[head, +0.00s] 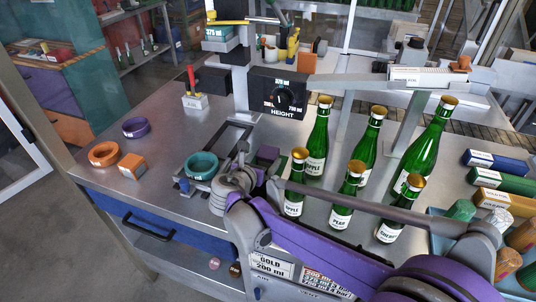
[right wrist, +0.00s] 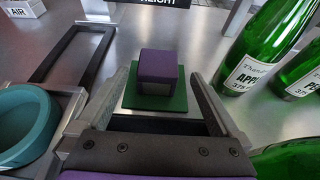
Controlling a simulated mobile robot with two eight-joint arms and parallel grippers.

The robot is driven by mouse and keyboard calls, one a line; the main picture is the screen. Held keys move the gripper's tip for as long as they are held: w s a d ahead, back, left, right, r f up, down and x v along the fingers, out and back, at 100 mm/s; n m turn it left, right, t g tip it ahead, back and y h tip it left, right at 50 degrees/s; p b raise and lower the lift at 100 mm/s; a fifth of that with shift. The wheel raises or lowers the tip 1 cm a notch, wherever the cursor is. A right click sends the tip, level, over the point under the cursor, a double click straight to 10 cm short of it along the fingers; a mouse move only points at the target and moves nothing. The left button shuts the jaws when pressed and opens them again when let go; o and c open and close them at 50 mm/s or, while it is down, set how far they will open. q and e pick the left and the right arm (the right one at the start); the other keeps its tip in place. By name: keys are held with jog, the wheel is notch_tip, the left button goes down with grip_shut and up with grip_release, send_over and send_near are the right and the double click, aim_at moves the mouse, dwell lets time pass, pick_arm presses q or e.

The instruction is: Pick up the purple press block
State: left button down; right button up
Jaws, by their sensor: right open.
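The purple press block (right wrist: 158,64) stands upright on a green square pad (right wrist: 154,101) in the right wrist view. Its top is purple and its front face looks greyish. In the head view the purple block (head: 267,153) shows small beside my wrist, partly hidden by it. My right gripper (right wrist: 157,76) is open, one finger on each side of the block in the picture. No contact with the block shows, and the block lies ahead of the palm. My left gripper is not in view.
A teal ring holder (head: 201,166) is left of my gripper, with a dark rectangular frame (right wrist: 75,52) behind it. Several green bottles (head: 317,138) stand close on the right. The height-dial box (head: 278,92) is behind. Orange and purple rings (head: 135,127) lie far left.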

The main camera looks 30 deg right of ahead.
aim_at(266, 154)
jog(key=x, duration=0.4)
jog(key=shift+w+f, duration=0.1)
jog(key=shift+f, duration=0.05)
jog(key=c, duration=1.4)
